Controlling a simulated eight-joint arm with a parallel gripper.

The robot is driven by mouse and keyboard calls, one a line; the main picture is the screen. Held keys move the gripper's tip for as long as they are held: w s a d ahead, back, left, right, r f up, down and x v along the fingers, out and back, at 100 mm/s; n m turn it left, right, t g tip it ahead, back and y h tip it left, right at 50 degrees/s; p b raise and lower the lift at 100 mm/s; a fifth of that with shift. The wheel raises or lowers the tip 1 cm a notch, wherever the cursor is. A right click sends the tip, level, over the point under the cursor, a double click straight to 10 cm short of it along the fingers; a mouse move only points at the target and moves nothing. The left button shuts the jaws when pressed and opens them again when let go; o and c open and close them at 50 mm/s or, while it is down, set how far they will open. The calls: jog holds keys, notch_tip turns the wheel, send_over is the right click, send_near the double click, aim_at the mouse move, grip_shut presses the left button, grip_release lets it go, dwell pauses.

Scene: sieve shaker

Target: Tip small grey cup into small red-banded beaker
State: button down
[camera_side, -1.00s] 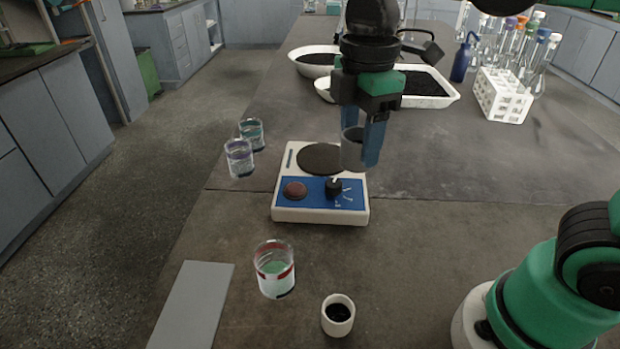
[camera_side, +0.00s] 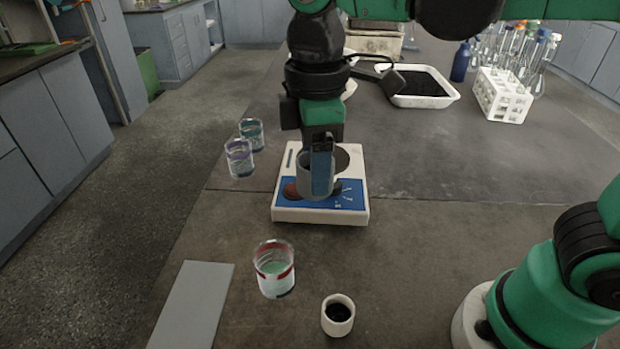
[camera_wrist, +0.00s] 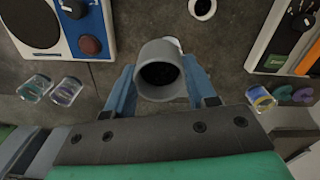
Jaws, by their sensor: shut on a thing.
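The small grey cup (camera_side: 303,178) is held by my gripper (camera_side: 320,185) above the front of the white and blue hotplate and looks about upright. In the wrist view the cup (camera_wrist: 160,52) sits between the two blue fingers of my gripper (camera_wrist: 162,92), and dark material shows inside it. The small red-banded beaker (camera_side: 274,268) stands on the bench in front of and left of the cup, apart from it, with pale green contents. In the wrist view I cannot clearly make out this beaker behind the cup.
The hotplate (camera_side: 290,212) lies below the cup. A small white cup (camera_side: 338,316) with dark contents stands right of the red-banded beaker. A grey flat plate (camera_side: 192,305) lies to its left. Purple-banded (camera_side: 239,158) and teal-banded (camera_side: 251,134) beakers stand behind left.

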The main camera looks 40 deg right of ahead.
jog(key=a+f+m+y, duration=0.1)
jog(key=a, duration=0.1)
jog(key=w+a+f+m+y, duration=0.1)
jog(key=a+f, duration=0.1)
jog(key=a, duration=0.1)
jog(key=a+f+m+g, duration=0.1)
jog(key=a, duration=0.1)
jog(key=shift+w+a+f+m+y, duration=0.2)
jog(key=shift+a+f+m+y, duration=0.1)
jog(key=shift+f+y, duration=0.25)
jog(key=shift+y, duration=0.45)
jog(key=shift+w+d+r+g+y, duration=0.15)
jog(key=shift+g+y, duration=0.6)
jog(key=shift+y, duration=1.2)
jog(key=shift+d+r+g+y, duration=0.25)
jog(key=shift+g+y, duration=0.45)
jog(key=shift+y, duration=1.2)
jog(key=shift+w+d+r+g+y, duration=0.15)
jog(key=shift+g+y, duration=0.6)
jog(key=shift+y, duration=1.2)
jog(key=shift+s, duration=0.1)
